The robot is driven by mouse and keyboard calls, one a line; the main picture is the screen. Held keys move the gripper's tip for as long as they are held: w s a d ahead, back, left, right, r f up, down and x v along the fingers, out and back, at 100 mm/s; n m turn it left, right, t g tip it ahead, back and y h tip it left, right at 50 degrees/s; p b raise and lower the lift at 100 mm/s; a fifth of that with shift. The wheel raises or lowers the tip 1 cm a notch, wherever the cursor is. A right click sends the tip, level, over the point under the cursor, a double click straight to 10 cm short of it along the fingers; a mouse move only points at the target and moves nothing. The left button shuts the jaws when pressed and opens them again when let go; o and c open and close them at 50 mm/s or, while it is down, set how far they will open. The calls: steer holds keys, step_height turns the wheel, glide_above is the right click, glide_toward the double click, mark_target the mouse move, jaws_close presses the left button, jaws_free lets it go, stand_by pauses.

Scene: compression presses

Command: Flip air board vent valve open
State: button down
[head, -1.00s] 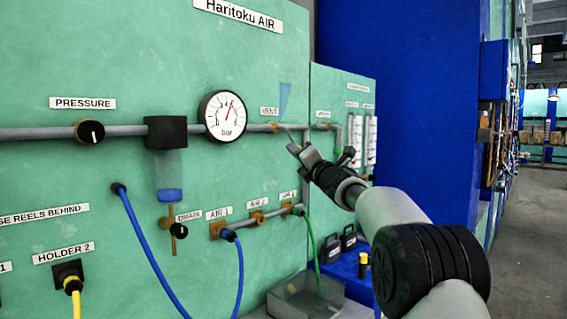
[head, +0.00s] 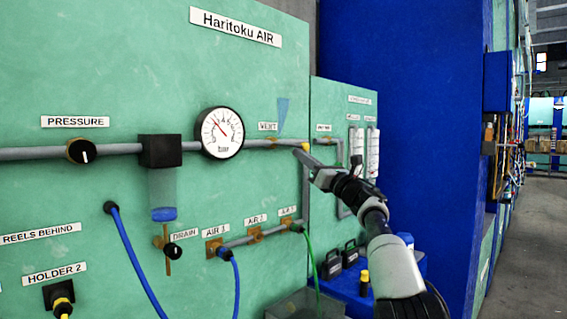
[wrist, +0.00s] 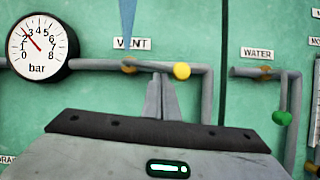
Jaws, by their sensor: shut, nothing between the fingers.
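The vent valve (head: 271,141) is a brass body on the grey pipe under the VENT label (head: 267,126). In the wrist view its body (wrist: 129,66) shows with a lever reaching right to a yellow knob (wrist: 181,70), nearly along the pipe. The yellow knob (head: 304,147) shows in the head view at my gripper's tips. My gripper (wrist: 160,80) is shut and empty, its fingertips just below the lever and left of the knob. I cannot tell whether they touch it. The pressure gauge (head: 221,133) needle points up and left, near 2 to 3 bar in the wrist view (wrist: 38,46).
A WATER valve with a green knob (wrist: 282,118) hangs right of the vent pipe. The pressure knob (head: 82,151), drain valve (head: 172,250) and hoses lie left and below. A blue wedge (wrist: 128,20) stands above the vent valve.

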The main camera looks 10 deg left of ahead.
steer(key=shift+d+r+p, duration=0.1)
steer(key=shift+r+p, duration=0.25)
steer(key=shift+r, duration=0.05)
steer(key=shift+w+d+r+p, duration=0.1)
steer(key=shift+w+r+p, duration=0.05)
steer(key=shift+p, duration=0.3)
stand_by(0.3)
step_height(320, 180, down, 5)
steer(key=b, duration=0.7)
steer(key=b+v, duration=0.4)
steer(key=v, duration=0.5)
steer(key=shift+d+r+b, duration=0.15)
steer(key=shift+r+b, duration=0.1)
steer(key=shift+b, duration=0.15)
steer(key=shift+w, duration=0.1)
